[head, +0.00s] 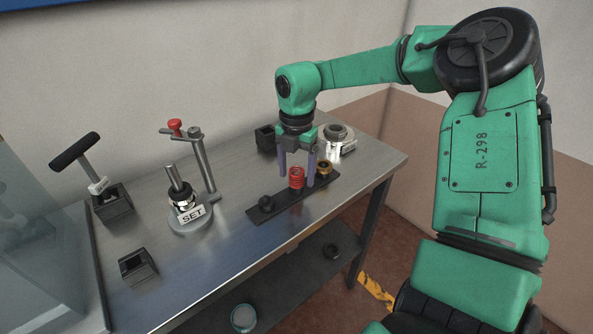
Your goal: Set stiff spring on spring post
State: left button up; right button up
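A red coil spring (296,177) stands on a dark narrow rack (285,206) on the metal bench. A brass-coloured piece (324,168) and a black piece (266,203) sit on the same rack, to its right and left. My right gripper (297,178) points down over the rack. Its two fingers are apart, one on each side of the red spring, with small gaps showing. An upright silver post (175,178) with a dark collar stands on a round base labelled SET, with no spring seen on its upper part. My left gripper is out of view.
Beside the post stands a taller column (206,165) with a red knob (175,126). A black T-handle tool (77,150), an open black box (138,266), another dark box (265,138) and a round metal part (335,135) stand around the bench. A glass panel (40,230) borders the left.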

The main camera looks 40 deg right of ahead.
notch_tip(320, 180, up, 15)
jog(key=shift+f, duration=0.15)
dwell(0.4)
dwell(0.5)
